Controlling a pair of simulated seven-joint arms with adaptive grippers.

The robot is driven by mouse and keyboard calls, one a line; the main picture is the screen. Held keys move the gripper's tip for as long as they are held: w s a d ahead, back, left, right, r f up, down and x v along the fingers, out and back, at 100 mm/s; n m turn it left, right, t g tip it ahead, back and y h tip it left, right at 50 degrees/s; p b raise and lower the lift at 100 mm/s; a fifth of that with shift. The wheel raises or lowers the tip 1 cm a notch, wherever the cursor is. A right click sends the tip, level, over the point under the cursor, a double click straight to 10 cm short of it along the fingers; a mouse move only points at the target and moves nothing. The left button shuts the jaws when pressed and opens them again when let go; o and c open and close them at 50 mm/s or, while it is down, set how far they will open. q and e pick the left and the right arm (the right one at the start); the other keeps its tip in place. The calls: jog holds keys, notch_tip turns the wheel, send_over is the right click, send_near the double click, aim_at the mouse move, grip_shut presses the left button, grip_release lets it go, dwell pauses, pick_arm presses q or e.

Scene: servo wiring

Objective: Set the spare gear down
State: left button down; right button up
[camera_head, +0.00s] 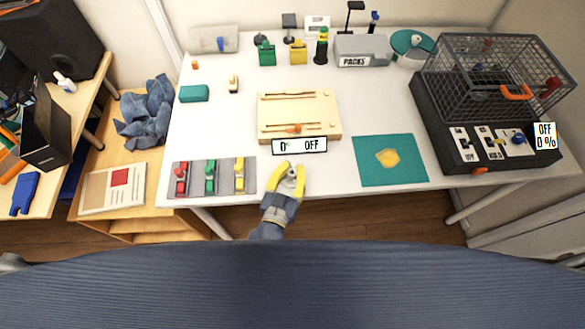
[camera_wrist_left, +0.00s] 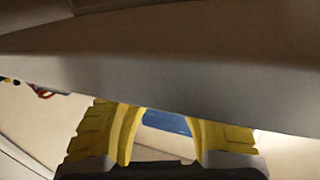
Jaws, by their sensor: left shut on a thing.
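My left gripper (camera_head: 292,169), with yellow fingers, is at the table's front edge, just below the 0% OFF sign. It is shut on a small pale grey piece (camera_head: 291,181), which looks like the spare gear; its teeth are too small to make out. In the left wrist view the yellow fingers (camera_wrist_left: 168,133) stand below a broad beige-grey slab that crosses the picture and hides their tips. The held piece cannot be made out there. My right gripper is not in view.
A teal mat (camera_head: 365,177) with a yellow patch lies to the right. A wooden slider board (camera_head: 331,109) stands behind my gripper. A grey strip with red, green and yellow clips (camera_head: 225,169) is on the left. A caged black unit (camera_head: 431,128) stands far right. White table shows between them.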

pick_arm(q)
jog(key=shift+f, duration=0.1)
jog(key=c, duration=1.3)
grip_release()
jog(key=shift+r, duration=0.2)
jog(key=v, duration=1.2)
jog(key=shift+f, duration=0.1)
